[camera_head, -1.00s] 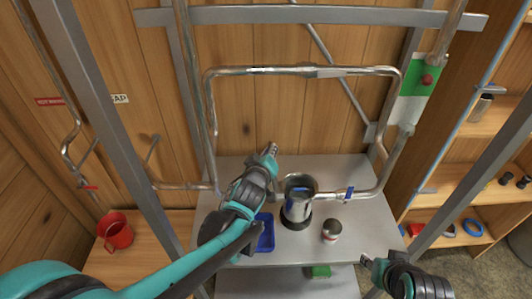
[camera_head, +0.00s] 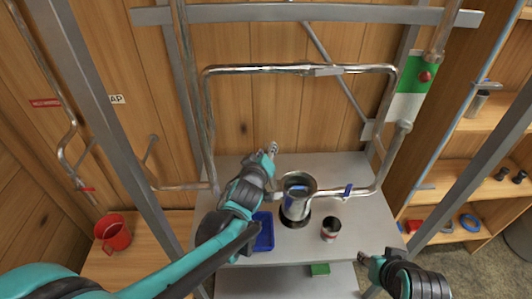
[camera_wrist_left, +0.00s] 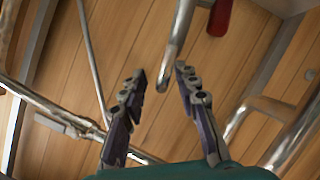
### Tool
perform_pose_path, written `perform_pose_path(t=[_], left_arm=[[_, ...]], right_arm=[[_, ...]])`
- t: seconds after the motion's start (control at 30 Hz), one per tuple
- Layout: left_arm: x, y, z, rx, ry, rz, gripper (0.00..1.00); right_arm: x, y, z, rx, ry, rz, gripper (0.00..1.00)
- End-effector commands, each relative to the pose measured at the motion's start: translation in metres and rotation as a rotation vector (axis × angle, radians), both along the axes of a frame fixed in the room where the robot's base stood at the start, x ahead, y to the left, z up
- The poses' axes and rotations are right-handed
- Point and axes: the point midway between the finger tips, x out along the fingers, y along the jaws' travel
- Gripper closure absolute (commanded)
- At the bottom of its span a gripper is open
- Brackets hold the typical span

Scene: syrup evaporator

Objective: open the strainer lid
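A metal cylinder (camera_head: 297,202) stands upright in the pipework above the grey table; I take it to be the strainer. Its round top shows grey and blue, and I cannot tell its lid apart. My left gripper (camera_head: 271,150) is behind and left of the cylinder in the head view, apart from it. In the left wrist view its two fingers (camera_wrist_left: 162,88) are spread with nothing gripped; wood wall and pipes show beyond. My right gripper (camera_head: 370,262) is low at the right, in front of the table, clear of the cylinder; its finger opening is too small to judge.
A small metal can (camera_head: 331,230) and a blue tray (camera_head: 264,238) are near the cylinder. A pipe with a blue handle (camera_head: 348,190) runs right. Grey frame posts (camera_head: 108,125) flank the table.

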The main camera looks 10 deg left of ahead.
Motion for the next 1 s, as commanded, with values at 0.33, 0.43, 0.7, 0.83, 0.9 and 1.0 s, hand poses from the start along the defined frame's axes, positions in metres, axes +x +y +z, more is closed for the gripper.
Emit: perform_pose_path(t=[0.33, 0.43, 0.7, 0.83, 0.9, 1.0], left_arm=[[-0.033, -0.001, 0.011, 0.001, -0.001, -0.001, 0.69], [-0.049, -0.002, 0.016, 0.001, -0.001, -0.001, 0.69], [-0.088, -0.004, 0.029, 0.001, 0.000, -0.002, 0.69], [-0.102, -0.004, 0.034, 0.001, 0.001, -0.001, 0.69], [-0.107, -0.004, 0.036, 0.001, 0.001, -0.001, 0.69], [-0.111, -0.004, 0.037, 0.000, 0.001, 0.000, 0.69]], right_arm=[[0.000, 0.000, 0.000, 0.000, 0.000, 0.000, 0.60], [0.000, 0.000, 0.000, 0.000, 0.000, 0.000, 0.60], [0.000, 0.000, 0.000, 0.000, 0.000, 0.000, 0.60], [0.000, 0.000, 0.000, 0.000, 0.000, 0.000, 0.60], [0.000, 0.000, 0.000, 0.000, 0.000, 0.000, 0.60], [0.000, 0.000, 0.000, 0.000, 0.000, 0.000, 0.60]])
